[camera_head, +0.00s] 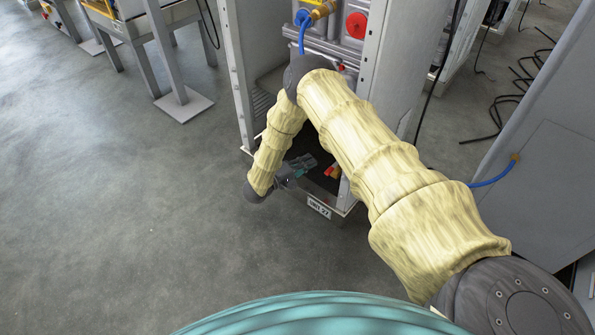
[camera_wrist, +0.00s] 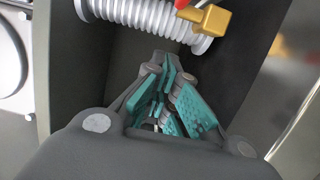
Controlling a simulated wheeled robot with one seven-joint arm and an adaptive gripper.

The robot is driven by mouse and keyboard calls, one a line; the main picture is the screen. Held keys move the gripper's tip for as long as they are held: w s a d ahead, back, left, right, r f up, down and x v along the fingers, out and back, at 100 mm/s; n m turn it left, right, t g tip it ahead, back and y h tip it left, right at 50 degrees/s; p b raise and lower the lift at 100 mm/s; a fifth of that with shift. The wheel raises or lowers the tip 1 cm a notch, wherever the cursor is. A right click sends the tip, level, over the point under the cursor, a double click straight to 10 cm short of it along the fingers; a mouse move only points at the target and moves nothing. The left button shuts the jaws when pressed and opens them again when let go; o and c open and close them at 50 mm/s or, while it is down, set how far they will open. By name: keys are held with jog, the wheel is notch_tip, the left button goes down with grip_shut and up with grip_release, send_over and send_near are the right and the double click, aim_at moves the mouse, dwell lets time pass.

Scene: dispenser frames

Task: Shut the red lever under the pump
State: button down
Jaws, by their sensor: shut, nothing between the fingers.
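The red lever (camera_head: 332,170) shows in the head view low inside the cabinet, just right of my gripper (camera_head: 306,164). In the wrist view only a bit of the red lever (camera_wrist: 182,3) shows at the top edge, beside a yellow valve body (camera_wrist: 208,22). My gripper (camera_wrist: 168,66) is shut and empty, with its teal-padded fingers pointing toward the valve and a ribbed pale hose. The fingertips look a little short of the valve, apart from it. The pump itself I cannot make out clearly; my arm covers part of the cabinet.
The ribbed hose (camera_wrist: 140,14) runs across the top of the wrist view. The cabinet's left post (camera_head: 238,80) and front sill (camera_head: 318,207) frame the opening. A red round knob (camera_head: 356,25) sits higher up. Open floor (camera_head: 130,230) lies to the left.

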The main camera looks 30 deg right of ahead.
aim_at(332, 170)
jog(key=shift+s+d+b, duration=0.25)
jog(key=shift+s+d, duration=0.05)
jog(key=shift+s, duration=0.3)
jog(key=shift+s+d+b, duration=0.25)
jog(key=shift+s+d, duration=0.05)
jog(key=shift+s, duration=0.35)
jog(key=shift+s+d+b, duration=0.25)
jog(key=shift+s+d, duration=0.05)
jog(key=shift+s, duration=0.3)
